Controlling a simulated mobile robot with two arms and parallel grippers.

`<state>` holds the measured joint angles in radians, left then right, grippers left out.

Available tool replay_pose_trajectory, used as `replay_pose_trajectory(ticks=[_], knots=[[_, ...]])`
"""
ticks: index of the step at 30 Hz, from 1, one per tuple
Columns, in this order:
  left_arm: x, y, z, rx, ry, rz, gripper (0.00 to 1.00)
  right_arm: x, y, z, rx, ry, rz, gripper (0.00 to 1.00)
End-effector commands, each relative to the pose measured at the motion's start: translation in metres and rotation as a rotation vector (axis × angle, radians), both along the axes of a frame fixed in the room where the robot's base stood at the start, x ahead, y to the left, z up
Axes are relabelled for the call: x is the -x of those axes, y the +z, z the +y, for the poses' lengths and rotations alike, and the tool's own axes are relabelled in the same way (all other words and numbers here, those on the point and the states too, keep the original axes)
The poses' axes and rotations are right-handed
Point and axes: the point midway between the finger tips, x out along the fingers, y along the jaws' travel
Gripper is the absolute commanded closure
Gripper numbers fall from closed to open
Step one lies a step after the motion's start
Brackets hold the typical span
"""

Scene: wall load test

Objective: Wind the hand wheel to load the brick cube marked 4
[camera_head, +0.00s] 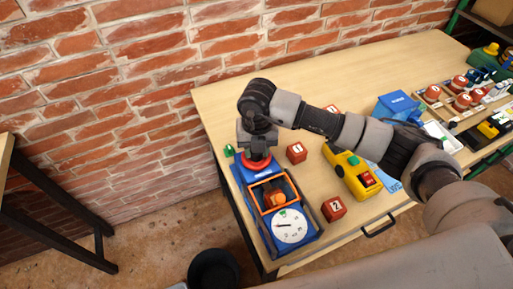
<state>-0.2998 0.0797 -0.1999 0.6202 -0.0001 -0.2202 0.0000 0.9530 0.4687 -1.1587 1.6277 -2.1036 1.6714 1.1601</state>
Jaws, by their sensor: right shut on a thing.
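The blue load tester (313,237) stands at the table's left end, with an orange guard frame (264,203) and a white dial (290,226) at its front. An orange-red brick cube (276,199) sits inside the frame; I cannot read its mark. The red hand wheel (257,166) is at the tester's back end. My right gripper (258,150) points down and is shut at the wheel; its fingertips are partly hidden. Loose brick cubes stand beside the tester: one (296,152) marked 1 and one (334,208) marked 2. My left gripper is out of view.
Another red cube (332,109) lies behind my right arm. A yellow device (350,173) and a blue box (394,106) are right of the tester. Several round red-topped items stand at the right on the wooden table (300,82). A brick wall is close behind.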

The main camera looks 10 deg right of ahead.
Motion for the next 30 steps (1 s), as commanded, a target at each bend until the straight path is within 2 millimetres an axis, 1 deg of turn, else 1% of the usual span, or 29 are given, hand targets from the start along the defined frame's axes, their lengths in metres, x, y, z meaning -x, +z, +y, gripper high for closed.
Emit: replay_pose_trajectory(ticks=[6,20,21,23,24,25,26,30], knots=[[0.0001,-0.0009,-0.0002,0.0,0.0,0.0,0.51,-0.0009,0.0011,-0.0002,0.0,-0.051,-0.003,0.89],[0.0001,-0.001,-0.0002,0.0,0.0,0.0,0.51,-0.0011,0.0014,0.0,-0.001,-0.061,-0.004,0.89],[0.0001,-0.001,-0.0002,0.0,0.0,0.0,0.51,-0.0011,0.0014,0.0,-0.001,-0.061,-0.004,0.6],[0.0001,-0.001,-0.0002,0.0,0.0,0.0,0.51,-0.001,0.0013,0.0,-0.001,-0.061,-0.004,0.51],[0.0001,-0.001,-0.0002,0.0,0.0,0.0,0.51,-0.0009,0.0011,0.0,-0.001,-0.061,-0.003,0.45],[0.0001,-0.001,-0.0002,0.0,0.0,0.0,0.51,-0.0008,0.001,0.0,-0.001,-0.061,-0.003,0.4],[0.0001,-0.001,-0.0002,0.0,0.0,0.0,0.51,-0.0007,0.0009,0.0,-0.001,-0.061,-0.003,0.39],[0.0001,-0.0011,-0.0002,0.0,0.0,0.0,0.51,-0.0005,0.0005,0.0,-0.001,-0.06,-0.002,0.39]])
